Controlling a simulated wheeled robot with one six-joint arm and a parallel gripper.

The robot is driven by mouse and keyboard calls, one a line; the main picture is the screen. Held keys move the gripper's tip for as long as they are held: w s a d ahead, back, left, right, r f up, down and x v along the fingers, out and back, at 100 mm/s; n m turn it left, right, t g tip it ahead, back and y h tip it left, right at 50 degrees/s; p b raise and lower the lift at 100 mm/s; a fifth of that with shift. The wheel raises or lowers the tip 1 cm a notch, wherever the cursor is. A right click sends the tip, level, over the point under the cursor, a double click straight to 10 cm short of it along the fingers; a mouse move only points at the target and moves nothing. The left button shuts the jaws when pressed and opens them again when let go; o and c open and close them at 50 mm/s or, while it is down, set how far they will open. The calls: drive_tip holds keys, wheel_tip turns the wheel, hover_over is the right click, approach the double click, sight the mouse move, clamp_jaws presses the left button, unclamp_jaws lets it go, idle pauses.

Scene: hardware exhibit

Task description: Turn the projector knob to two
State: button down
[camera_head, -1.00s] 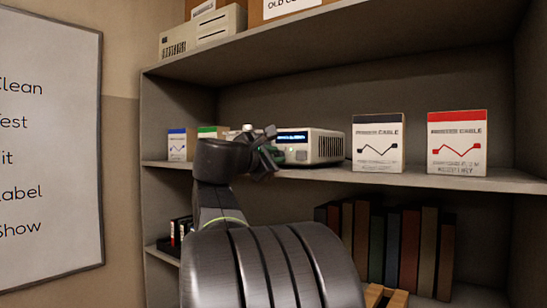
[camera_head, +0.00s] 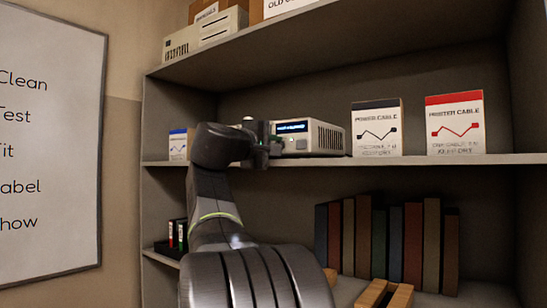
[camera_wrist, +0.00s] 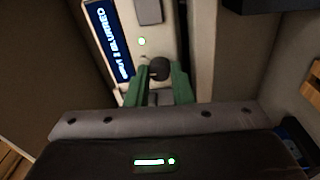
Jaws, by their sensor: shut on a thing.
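The projector (camera_head: 325,138) is a pale box with a lit blue display (camera_head: 292,127) on the middle shelf. The wrist view shows its front panel (camera_wrist: 172,25) sideways, with a display (camera_wrist: 110,45) whose text includes "BLURRED" and a small green light. The dark round knob (camera_wrist: 159,67) sits between the green fingers of my gripper (camera_wrist: 158,83), which is shut on it. In the head view my gripper (camera_head: 264,148) is at the projector's left front, and the knob is hidden there. I cannot read the knob's setting.
A dark-striped cable box (camera_head: 377,135) and a red-striped one (camera_head: 455,130) stand right of the projector. A blue-striped box (camera_head: 178,145) stands left. Books (camera_head: 390,240) and a wooden holder (camera_head: 385,295) are below. The upper shelf (camera_head: 340,50) overhangs.

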drive_tip(key=shift+w+f+m+h+b, duration=0.1)
drive_tip(key=shift+m+h+b, duration=0.2)
drive_tip(key=shift+m+b, duration=2.55)
drive_tip(key=shift+m+p, duration=0.95)
drive_tip(key=shift+m, duration=0.1)
drive_tip(key=c, duration=1.3)
unclamp_jaws()
drive_tip(key=b+v, duration=0.3)
drive_tip(key=v, duration=1.1)
drive_tip(key=shift+a, duration=0.1)
drive_tip(key=shift+w, duration=0.15)
